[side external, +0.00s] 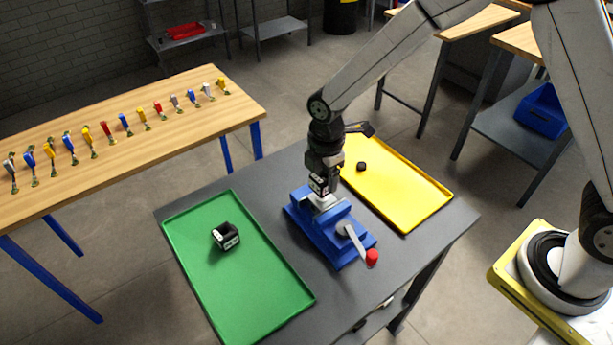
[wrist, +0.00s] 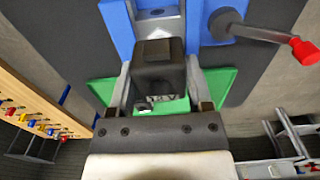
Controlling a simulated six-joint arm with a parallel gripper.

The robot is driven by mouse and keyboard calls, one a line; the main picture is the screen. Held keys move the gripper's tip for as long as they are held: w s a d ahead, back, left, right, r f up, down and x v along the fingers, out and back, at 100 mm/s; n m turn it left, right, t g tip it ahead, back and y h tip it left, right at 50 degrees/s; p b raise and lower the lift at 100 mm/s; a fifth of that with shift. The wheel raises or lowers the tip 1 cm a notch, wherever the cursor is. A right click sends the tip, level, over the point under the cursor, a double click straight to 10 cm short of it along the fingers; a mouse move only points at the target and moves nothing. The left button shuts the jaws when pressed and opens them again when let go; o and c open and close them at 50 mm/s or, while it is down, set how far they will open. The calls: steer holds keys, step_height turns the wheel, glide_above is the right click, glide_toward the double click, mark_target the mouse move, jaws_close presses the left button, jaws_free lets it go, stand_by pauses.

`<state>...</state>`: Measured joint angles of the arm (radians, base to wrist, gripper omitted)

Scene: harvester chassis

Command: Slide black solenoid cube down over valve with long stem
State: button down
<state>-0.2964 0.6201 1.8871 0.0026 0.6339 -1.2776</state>
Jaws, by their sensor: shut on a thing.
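My gripper (side external: 321,176) points down over the blue vise (side external: 318,237) on the dark table. It is shut on a black solenoid cube (wrist: 158,72) with a white printed label on one face. In the wrist view the cube sits between the two grey fingers of my gripper (wrist: 158,88). In the side view the cube (side external: 319,184) is just above the vise jaws, where light metal (side external: 326,202) shows. The valve and its stem cannot be made out; the cube and gripper cover that spot. I cannot tell whether the cube is around the stem.
A green tray (side external: 270,308) at left holds another black cube-shaped part (side external: 226,236). A yellow tray (side external: 415,200) at right holds a small black round part (side external: 361,166). The vise's red-tipped handle (side external: 371,258) sticks out at the front. A wooden bench with several coloured valves stands far left.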

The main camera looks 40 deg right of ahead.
mark_target(324, 178)
steer(key=shift+f, duration=1.25)
jaws_free()
steer(key=shift+r, duration=3.9)
